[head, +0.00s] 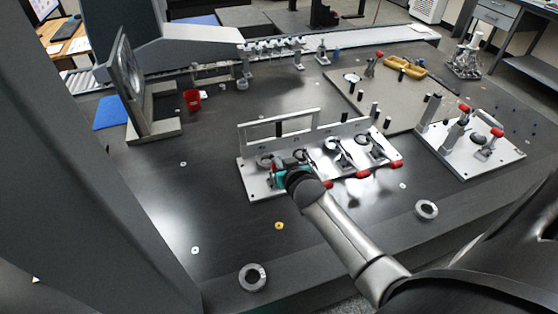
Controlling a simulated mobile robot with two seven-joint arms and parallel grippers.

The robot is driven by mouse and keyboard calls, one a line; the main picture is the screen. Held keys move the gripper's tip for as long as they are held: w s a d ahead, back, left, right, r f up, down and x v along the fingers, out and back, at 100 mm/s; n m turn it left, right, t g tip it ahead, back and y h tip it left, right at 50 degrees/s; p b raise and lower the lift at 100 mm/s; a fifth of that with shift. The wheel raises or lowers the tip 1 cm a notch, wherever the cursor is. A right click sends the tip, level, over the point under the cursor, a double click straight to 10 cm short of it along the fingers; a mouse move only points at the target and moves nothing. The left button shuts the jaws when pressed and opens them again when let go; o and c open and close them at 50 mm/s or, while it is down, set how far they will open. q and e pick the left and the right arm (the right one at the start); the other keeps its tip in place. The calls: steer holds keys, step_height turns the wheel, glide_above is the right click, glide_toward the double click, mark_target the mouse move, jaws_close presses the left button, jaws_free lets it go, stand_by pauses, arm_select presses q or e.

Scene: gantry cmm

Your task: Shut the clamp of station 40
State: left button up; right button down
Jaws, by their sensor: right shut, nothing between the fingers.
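A light metal fixture plate (255,185) lies on the dark table in the middle of the head view. It carries a row of several clamp stations with dark round parts and an upright slotted rail (262,132) behind them. Red clamp handle tips (362,174) stick out along its front edge. The station numbers are too small to read, so I cannot tell which is station 40. My right gripper (279,177), with teal on it, is shut and empty over the left part of the plate. It hides part of the left stations there; contact with a clamp cannot be told. My left gripper is out of view.
Another plate with red-tipped clamps (470,150) stands at the right. Loose metal rings (427,210) lie near the front edge. A red cup (192,99) and an upright angle plate (128,80) stand at the left. Grey gantry columns flank the table. The front left table is mostly clear.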

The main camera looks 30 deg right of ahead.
steer(key=s+f+t+b, duration=0.1)
steer(key=s+f+b, duration=0.1)
steer(key=b, duration=0.1)
steer(key=s+a+f+t+b, duration=0.1)
steer(key=s+f+b, duration=0.1)
steer(key=s+f, duration=0.1)
steer(key=s+f+t+h+b, duration=0.1)
steer(key=s+f+t+b, duration=0.1)
steer(key=b, duration=0.1)
steer(key=shift+s+a+f+b, duration=0.2)
steer(key=shift+a+f+b, duration=0.1)
steer(key=shift+a+b, duration=0.05)
stand_by(0.4)
stand_by(0.6)
